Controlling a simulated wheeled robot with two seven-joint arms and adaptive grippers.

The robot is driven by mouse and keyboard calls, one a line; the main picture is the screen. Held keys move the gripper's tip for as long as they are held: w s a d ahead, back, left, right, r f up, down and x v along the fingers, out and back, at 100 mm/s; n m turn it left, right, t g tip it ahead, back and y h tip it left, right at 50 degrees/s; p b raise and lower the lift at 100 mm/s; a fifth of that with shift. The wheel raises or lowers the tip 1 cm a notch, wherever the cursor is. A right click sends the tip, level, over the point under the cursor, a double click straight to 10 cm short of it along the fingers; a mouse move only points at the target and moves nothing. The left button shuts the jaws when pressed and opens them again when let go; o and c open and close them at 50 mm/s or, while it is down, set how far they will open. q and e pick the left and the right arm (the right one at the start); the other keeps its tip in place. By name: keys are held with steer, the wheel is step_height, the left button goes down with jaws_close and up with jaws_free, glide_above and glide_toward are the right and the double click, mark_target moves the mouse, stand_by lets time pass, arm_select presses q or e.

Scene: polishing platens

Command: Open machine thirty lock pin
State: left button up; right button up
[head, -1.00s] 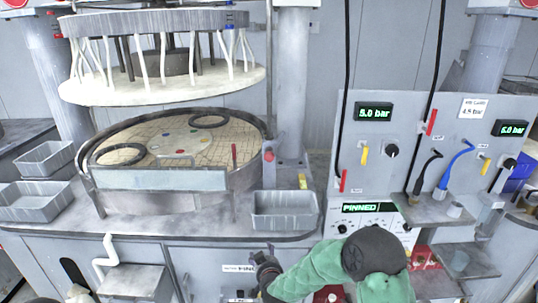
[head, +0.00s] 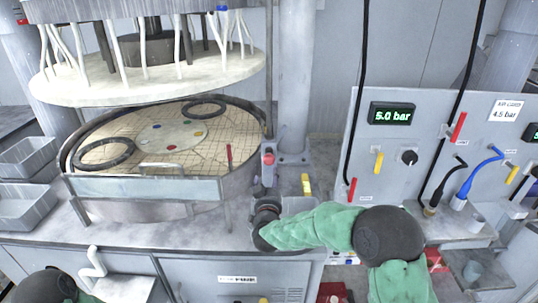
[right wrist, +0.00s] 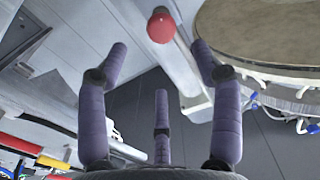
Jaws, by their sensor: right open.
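A red-capped knob (head: 268,158), which looks like the lock pin, stands on a grey post at the right side of the round platen (head: 118,145). My right gripper (head: 265,181) is just below and in front of it, fingers pointing toward it. In the right wrist view the three fingers of the right gripper (right wrist: 160,55) are spread and empty. The red knob (right wrist: 160,28) lies beyond the fingertips, roughly centred between the two upper ones and apart from them. My left gripper is outside the picture.
The upper plate (head: 150,72) with white hoses hangs above the platen. A yellow handle (head: 306,184) stands right of the knob. A grey panel (head: 400,140) with gauges and hoses is at right. Grey trays (head: 25,205) sit at left.

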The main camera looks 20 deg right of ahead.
mark_target(269, 163)
steer(key=x, duration=1.1)
steer(key=shift+b, duration=0.4)
steer(key=shift+s, duration=0.1)
steer(key=shift+r, duration=0.1)
jaws_close()
steer(key=shift+b+v, duration=0.3)
steer(key=shift+v, duration=2.35)
steer(key=shift+a+f, duration=0.15)
steer(key=shift+f, duration=0.25)
jaws_free()
steer(key=shift+s, duration=0.1)
steer(key=shift+r, duration=0.25)
